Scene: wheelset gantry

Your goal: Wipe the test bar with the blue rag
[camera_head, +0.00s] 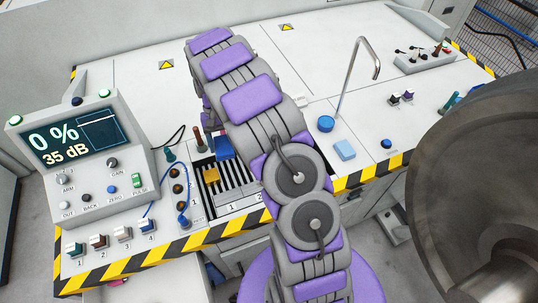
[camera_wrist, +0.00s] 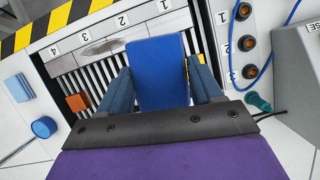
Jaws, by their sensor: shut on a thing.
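The blue rag (camera_wrist: 160,75) is a flat, deep-blue piece between the fingers of my gripper (camera_wrist: 161,88), which is shut on it. In the head view the rag (camera_head: 223,147) shows just left of my purple and grey arm, over the slatted rack. A grey metal strip (camera_wrist: 98,47) with darker patches crosses the rack beside the numbers and appears to be the test bar. The rag covers part of this strip in the wrist view. I cannot tell whether the rag touches it. In the head view my arm hides much of the rack and gripper.
An orange block (camera_wrist: 76,103) sits on the slatted rack (camera_head: 236,180). A light-blue sponge (camera_head: 345,149) and a blue round pot (camera_head: 325,123) stand right of my arm. The display console (camera_head: 75,150) reads 0 % and 35 dB. A large dark wheel (camera_head: 480,190) fills the right side.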

